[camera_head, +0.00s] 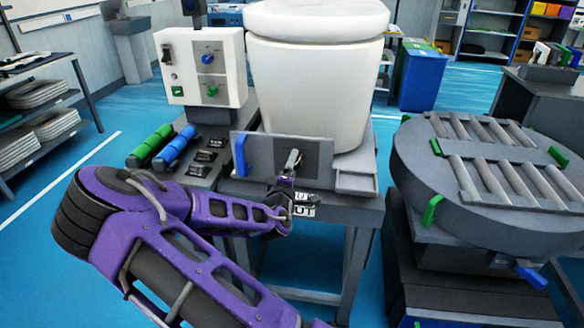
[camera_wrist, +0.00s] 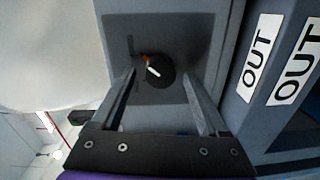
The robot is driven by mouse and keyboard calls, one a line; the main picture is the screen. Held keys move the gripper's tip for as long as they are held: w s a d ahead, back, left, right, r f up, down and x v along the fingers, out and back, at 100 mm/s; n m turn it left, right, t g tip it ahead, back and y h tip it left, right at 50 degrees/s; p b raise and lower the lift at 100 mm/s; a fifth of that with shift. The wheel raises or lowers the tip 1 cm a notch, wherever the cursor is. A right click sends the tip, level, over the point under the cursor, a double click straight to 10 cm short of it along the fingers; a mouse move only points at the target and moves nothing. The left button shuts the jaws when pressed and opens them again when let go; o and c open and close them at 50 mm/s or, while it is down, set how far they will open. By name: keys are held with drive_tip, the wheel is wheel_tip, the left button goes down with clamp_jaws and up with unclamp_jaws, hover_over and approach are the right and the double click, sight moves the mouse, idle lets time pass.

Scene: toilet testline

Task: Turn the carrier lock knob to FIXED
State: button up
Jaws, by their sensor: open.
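The carrier lock knob (camera_wrist: 160,71) is a round black dial with a white pointer line and a red mark, set on a dark grey plate (camera_wrist: 193,34). Faint lettering beside it is too small to read. My gripper (camera_wrist: 158,75) is open, with one finger on each side of the knob in the wrist view; I cannot tell whether they touch it. In the head view my gripper (camera_head: 291,163) is in front of the dark plate (camera_head: 314,158) below the white toilet (camera_head: 315,90), and the knob cannot be made out there.
A blue handle (camera_head: 241,155) is left of the plate. A white control box (camera_head: 203,68) with knobs and buttons stands at the left, above green and blue cylinders (camera_head: 172,146). A round roller table (camera_head: 490,180) is at the right. OUT labels (camera_wrist: 295,62) are beside the plate.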

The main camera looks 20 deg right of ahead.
drive_tip(key=f+p+v, duration=0.1)
drive_tip(key=p+v, duration=0.2)
drive_tip(key=v, duration=1.4)
drive_tip(key=shift+s+r+p, duration=0.2)
drive_tip(key=shift+r+p, duration=0.1)
drive_tip(key=shift+r, duration=0.15)
